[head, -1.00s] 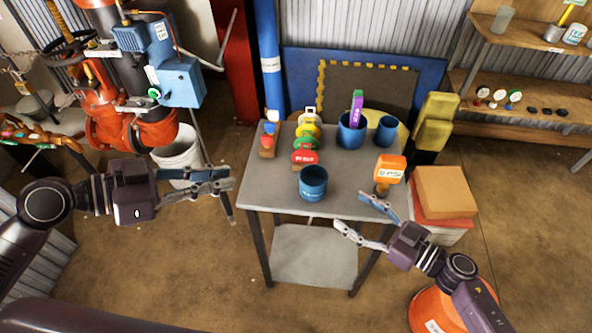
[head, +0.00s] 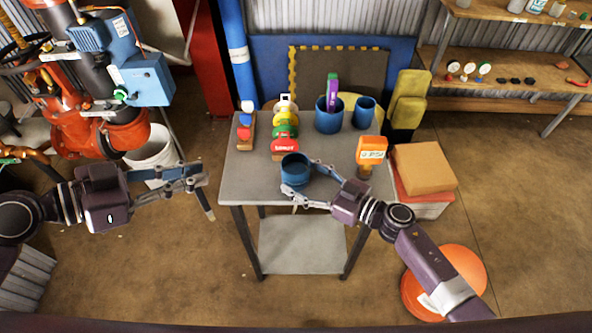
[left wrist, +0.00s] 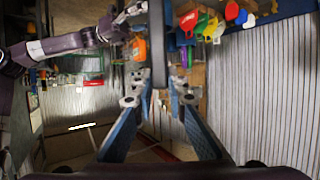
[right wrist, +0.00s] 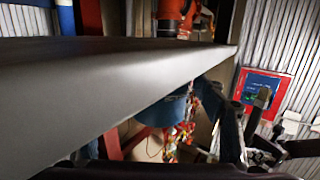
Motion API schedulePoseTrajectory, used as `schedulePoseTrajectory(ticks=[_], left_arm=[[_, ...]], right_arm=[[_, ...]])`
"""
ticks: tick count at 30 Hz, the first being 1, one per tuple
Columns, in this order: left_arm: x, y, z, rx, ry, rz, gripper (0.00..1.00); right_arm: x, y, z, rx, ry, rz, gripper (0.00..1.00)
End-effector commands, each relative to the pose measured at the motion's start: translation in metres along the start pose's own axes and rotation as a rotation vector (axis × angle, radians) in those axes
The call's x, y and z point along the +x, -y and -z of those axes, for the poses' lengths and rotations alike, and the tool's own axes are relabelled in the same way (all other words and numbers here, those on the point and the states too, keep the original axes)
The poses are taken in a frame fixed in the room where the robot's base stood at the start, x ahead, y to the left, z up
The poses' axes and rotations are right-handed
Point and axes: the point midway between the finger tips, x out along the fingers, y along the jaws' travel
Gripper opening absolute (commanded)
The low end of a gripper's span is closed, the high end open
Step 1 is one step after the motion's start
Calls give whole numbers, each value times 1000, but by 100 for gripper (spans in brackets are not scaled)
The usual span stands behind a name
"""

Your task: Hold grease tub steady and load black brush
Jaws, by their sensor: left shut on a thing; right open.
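A blue tub (head: 295,172), which I take for the grease tub, stands upright near the front edge of the grey table (head: 240,180). My right gripper (head: 299,180) is open, with its fingers on either side of the tub; I cannot tell whether they touch it. In the right wrist view a grey slab hides much of the scene. My left gripper (head: 203,180) is left of the table, shut on a slim dark thing (head: 207,208), probably the black brush. In the left wrist view, a dark bar (left wrist: 158,40) shows between the left fingers. Its bristles cannot be made out.
An orange labelled thing (head: 372,150) stands right of the tub. Coloured tags (head: 284,130) and two blue cups, a larger one (head: 328,118) and a smaller one (head: 364,112), stand behind. Cardboard boxes (head: 425,168) are right of the table. A white bucket (head: 152,152) is on the floor.

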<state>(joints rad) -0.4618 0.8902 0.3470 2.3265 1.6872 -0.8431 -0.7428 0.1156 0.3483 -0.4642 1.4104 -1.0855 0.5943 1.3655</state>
Motion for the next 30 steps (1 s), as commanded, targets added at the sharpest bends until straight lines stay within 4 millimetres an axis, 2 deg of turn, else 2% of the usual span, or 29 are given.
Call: schedulePoseTrajectory(ticks=[11,12,19,30], left_arm=[[0,0,0,0,0,0,0],[0,0,0,0,0,0,0],[0,0,0,0,0,0,0],[0,0,0,0,0,0,0]], right_arm=[[6,0,0,-1,-1,0,65],[6,0,0,-1,-1,0,64],[6,0,0,-1,0,0,39],[5,0,0,-1,0,0,37]])
